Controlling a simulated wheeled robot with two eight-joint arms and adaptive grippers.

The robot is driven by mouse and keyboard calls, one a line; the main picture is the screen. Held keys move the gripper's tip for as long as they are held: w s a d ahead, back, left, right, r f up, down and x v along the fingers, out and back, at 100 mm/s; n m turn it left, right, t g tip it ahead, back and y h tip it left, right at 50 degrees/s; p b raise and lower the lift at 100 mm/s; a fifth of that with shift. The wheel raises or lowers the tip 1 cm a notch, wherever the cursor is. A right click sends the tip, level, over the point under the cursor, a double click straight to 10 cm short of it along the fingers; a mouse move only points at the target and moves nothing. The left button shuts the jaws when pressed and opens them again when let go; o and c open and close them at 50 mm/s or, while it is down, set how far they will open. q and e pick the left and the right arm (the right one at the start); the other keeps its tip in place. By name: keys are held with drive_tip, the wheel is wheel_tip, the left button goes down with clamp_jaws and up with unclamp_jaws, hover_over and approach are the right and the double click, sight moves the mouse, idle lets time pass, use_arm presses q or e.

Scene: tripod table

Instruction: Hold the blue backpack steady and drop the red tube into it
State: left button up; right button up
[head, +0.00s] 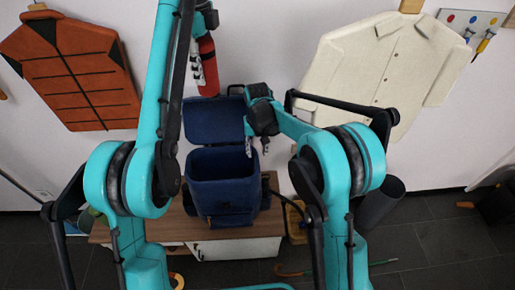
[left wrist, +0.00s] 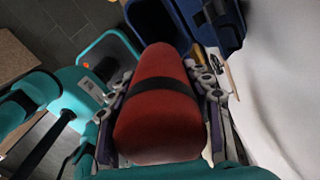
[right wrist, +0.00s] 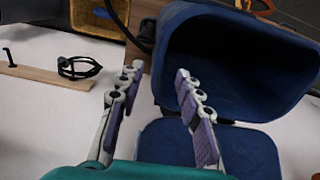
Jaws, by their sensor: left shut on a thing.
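The blue backpack (head: 222,205) stands upright on a wooden table, its top open and its flap (head: 213,120) raised against the wall. My left gripper (head: 203,62) is shut on the red tube (head: 209,72), above and slightly left of the backpack. In the left wrist view, the red tube (left wrist: 155,125) has a black band and lies between both fingers; part of the backpack (left wrist: 160,20) shows beyond it. My right gripper (head: 258,147) is at the backpack's right rim. In the right wrist view, its fingers (right wrist: 157,78) are apart, one over the opening of the backpack (right wrist: 235,65), the other outside.
The wooden tabletop (head: 165,230) has a yellow container (head: 294,220) at its right. A dark cylinder (head: 380,203) stands further right. An orange-brown jacket (head: 75,70) and a cream jacket (head: 380,75) hang on the wall behind. A tool board (head: 470,22) is at upper right.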

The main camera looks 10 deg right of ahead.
wheel_tip(320, 180, down, 11)
drive_tip(key=shift+f, duration=0.15)
idle(0.4)
clamp_jaws()
